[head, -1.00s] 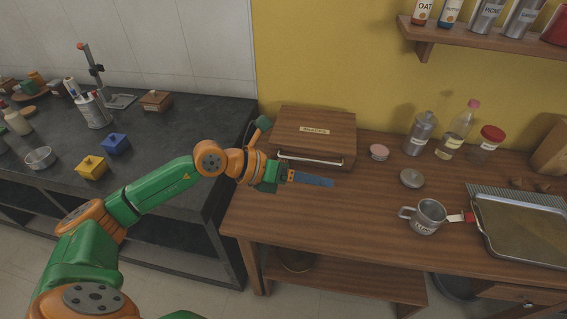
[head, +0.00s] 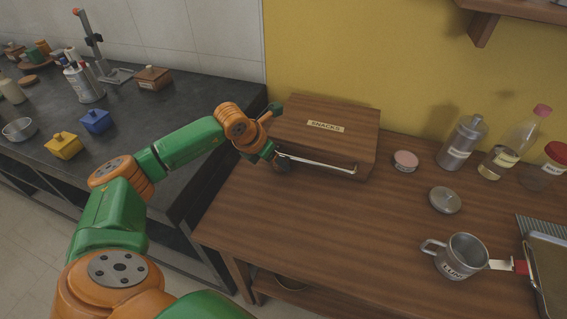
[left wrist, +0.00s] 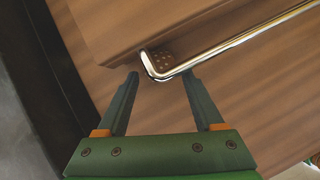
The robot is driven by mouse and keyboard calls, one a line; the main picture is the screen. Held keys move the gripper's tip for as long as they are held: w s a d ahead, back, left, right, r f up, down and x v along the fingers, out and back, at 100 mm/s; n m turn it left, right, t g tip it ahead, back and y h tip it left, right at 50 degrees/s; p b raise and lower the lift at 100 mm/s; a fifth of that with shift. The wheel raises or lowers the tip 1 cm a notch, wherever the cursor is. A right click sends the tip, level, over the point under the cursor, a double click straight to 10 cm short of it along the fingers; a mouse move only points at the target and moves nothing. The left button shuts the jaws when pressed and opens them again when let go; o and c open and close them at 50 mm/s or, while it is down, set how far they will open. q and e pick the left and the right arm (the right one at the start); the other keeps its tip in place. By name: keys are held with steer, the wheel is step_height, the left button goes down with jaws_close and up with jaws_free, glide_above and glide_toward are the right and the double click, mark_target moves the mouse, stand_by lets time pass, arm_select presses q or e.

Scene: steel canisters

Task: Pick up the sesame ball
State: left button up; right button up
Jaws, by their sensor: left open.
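No sesame ball shows in either view. A closed wooden box labelled SNACKS (head: 335,115) stands on the wooden counter, and its inside is hidden. A shiny metal bar handle (head: 315,162) runs along its front. My left gripper (head: 283,163) is at the left end of this handle. In the left wrist view the two dark green fingers (left wrist: 160,76) are apart and empty. The bent left end of the handle (left wrist: 150,67) appears between the fingertips, and the bar passes by the right fingertip. I cannot tell whether they touch. My right gripper is not in view.
Right of the box are a small pink-topped tin (head: 405,161), a round metal lid (head: 445,200), a steel mug (head: 462,256) and several bottles. The counter (head: 300,225) in front of the box is clear. A dark worktop (head: 120,130) stands at left.

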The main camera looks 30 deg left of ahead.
arm_select(q)
steer(key=x, duration=0.3)
steer(key=shift+w+f, duration=0.15)
jaws_close()
steer(key=shift+a+r, duration=0.15)
steer(key=shift+r, duration=0.1)
